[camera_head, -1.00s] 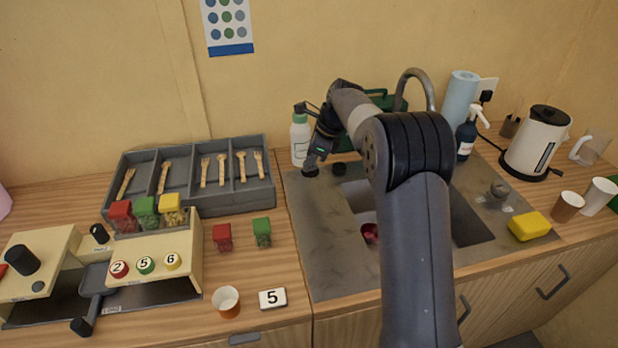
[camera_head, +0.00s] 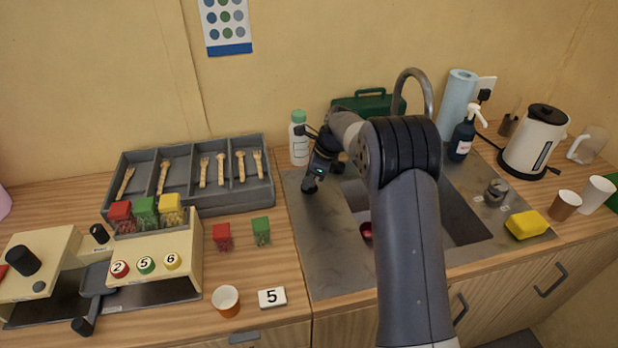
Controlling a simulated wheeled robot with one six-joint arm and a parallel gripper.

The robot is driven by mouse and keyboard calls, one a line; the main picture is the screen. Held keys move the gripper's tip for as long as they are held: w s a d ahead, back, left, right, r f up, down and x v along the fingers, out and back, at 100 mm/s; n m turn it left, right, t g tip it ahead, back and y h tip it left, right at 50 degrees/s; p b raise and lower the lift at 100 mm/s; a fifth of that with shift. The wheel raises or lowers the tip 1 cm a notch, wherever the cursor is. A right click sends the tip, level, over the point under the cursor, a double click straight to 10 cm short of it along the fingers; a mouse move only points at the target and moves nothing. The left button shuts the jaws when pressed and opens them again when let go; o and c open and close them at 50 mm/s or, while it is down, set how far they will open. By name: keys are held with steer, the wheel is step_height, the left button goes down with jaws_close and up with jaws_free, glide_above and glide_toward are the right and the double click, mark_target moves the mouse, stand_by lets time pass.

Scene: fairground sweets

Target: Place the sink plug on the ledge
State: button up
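My gripper (camera_head: 311,184) hangs low over the steel counter, left of the sink basin (camera_head: 462,216). A dark piece shows at its tip; I cannot tell whether that is its fingertips or a held plug, nor whether the fingers are open or shut. A small dark round object (camera_head: 338,168) sits on the steel strip behind the basin, just right of my gripper. A red object (camera_head: 366,231) lies in the basin, partly hidden by my arm. A grey metal knob-like piece (camera_head: 497,190) stands on the steel right of the basin. I cannot tell for certain which is the sink plug.
A white bottle with a green cap (camera_head: 299,140) stands behind my gripper. A green case (camera_head: 368,103), tap (camera_head: 430,88) and soap bottle (camera_head: 463,138) line the back. A yellow sponge (camera_head: 527,225) lies at right. The steel left of the basin is clear in front.

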steer(key=shift+o, duration=1.3)
steer(key=shift+r, duration=0.1)
steer(key=v, duration=1.2)
steer(key=shift+b, duration=0.35)
